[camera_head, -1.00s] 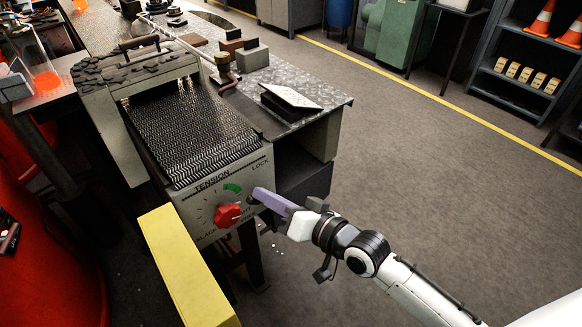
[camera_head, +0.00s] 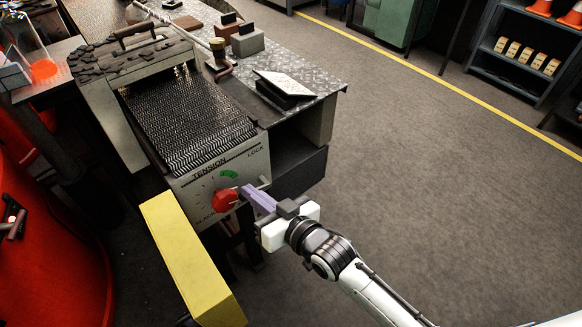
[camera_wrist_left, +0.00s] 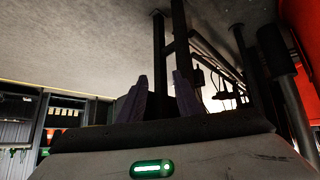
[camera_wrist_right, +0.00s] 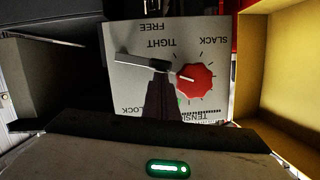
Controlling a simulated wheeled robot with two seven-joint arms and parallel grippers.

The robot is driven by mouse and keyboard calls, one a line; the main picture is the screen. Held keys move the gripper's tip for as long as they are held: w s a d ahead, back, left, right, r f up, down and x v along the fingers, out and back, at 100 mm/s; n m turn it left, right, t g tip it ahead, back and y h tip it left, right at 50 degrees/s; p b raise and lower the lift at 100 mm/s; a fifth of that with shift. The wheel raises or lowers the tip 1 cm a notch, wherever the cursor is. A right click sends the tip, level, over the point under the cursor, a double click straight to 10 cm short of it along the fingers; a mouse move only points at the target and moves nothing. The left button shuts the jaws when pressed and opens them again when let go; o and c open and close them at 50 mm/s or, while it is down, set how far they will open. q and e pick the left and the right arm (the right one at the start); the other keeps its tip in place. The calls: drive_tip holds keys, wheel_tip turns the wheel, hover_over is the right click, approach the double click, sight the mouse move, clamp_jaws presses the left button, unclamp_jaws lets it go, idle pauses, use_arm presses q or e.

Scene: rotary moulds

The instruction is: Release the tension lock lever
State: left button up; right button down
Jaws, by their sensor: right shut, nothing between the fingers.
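The tension panel (camera_head: 190,190) is the grey front face of a machine, with a red knob (camera_head: 226,200) and a green dial mark. In the right wrist view the panel is upside down. There the lock lever (camera_wrist_right: 134,60) is a grey bar pointing left, between the words FREE and LOCK, beside the red knob (camera_wrist_right: 196,78). My right gripper (camera_head: 246,189) is shut and empty. Its fingertips (camera_wrist_right: 160,72) lie over the lever's inner end; I cannot tell if they touch it. My left gripper (camera_wrist_left: 161,85) has its fingers apart with nothing between them.
A yellow box-shaped post (camera_head: 185,255) stands in front of the panel on the left. The machine's ridged bed (camera_head: 185,120) lies behind the panel. A metal-topped bench (camera_head: 300,72) with several objects stretches back. Open floor (camera_head: 430,170) lies to the right.

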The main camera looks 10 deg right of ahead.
drive_tip(key=shift+s+f, duration=0.1)
drive_tip(key=shift+s, duration=0.05)
drive_tip(key=v, duration=1)
drive_tip(key=shift+r, duration=0.2)
idle(0.3)
drive_tip(key=s+d+f+m+g+h, duration=0.1)
drive_tip(key=s+d+f+g+h, duration=0.1)
drive_tip(key=s+d+f, duration=0.4)
drive_tip(key=s+d+f+m+g+h, duration=0.1)
drive_tip(key=s+d+f, duration=0.4)
drive_tip(key=f, duration=0.7)
drive_tip(key=s+g+h, duration=0.1)
drive_tip(key=s+h, duration=0.1)
drive_tip(key=shift+s+d+g+h, duration=0.3)
drive_tip(key=shift+s+d+h, duration=0.1)
